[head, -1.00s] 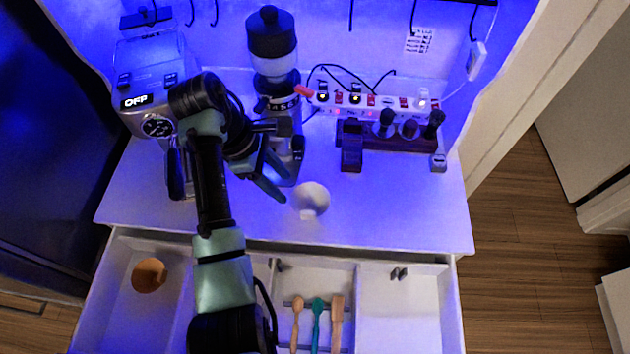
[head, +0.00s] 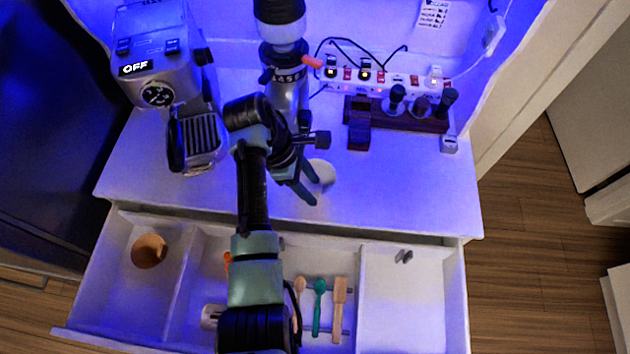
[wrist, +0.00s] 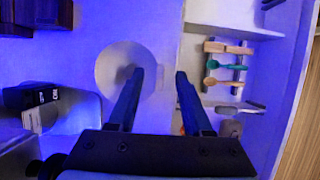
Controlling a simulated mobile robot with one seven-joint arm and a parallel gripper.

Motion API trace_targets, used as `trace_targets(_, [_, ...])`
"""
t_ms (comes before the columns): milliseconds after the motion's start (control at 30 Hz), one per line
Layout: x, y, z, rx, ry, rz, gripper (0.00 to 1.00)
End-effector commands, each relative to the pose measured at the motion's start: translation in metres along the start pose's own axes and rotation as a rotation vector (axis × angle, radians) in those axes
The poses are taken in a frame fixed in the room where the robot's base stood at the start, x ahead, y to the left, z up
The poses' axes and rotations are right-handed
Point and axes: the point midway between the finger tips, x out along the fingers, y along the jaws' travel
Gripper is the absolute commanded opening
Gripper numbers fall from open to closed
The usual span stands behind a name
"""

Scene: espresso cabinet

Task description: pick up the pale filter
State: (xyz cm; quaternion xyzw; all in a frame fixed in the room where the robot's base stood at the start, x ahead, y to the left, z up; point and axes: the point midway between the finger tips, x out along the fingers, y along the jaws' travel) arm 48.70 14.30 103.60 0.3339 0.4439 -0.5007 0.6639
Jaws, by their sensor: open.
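The pale filter (head: 324,170) is a white, round, cone-like piece on the countertop, near its front edge. In the head view my gripper partly hides it. My gripper (head: 315,191) is open and empty, its fingers pointing down at the filter's near left side. In the wrist view the pale filter (wrist: 112,66) shows as a round white shape. The left finger of my gripper (wrist: 160,74) overlaps it, and the right finger lies beyond its right rim. I cannot tell whether a finger touches it.
An espresso machine (head: 160,80) and a grinder (head: 285,85) stand behind. A dark wooden stand (head: 400,118) with tools and a power strip (head: 400,82) are at back right. The open drawer (head: 400,310) below holds a brown filter (head: 149,250) and several utensils. The counter's right front is clear.

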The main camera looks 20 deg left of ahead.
Motion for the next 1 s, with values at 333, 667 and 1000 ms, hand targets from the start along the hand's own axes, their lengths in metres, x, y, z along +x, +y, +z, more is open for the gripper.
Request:
trace_targets(333, [0.018,0.0,-0.001,-0.001,0.0,0.001,0.5])
trace_targets(667, [0.017,0.0,-0.001,-0.001,0.0,0.001,0.01])
trace_targets(1000, [0.017,0.0,-0.001,-0.001,0.0,0.001,0.0])
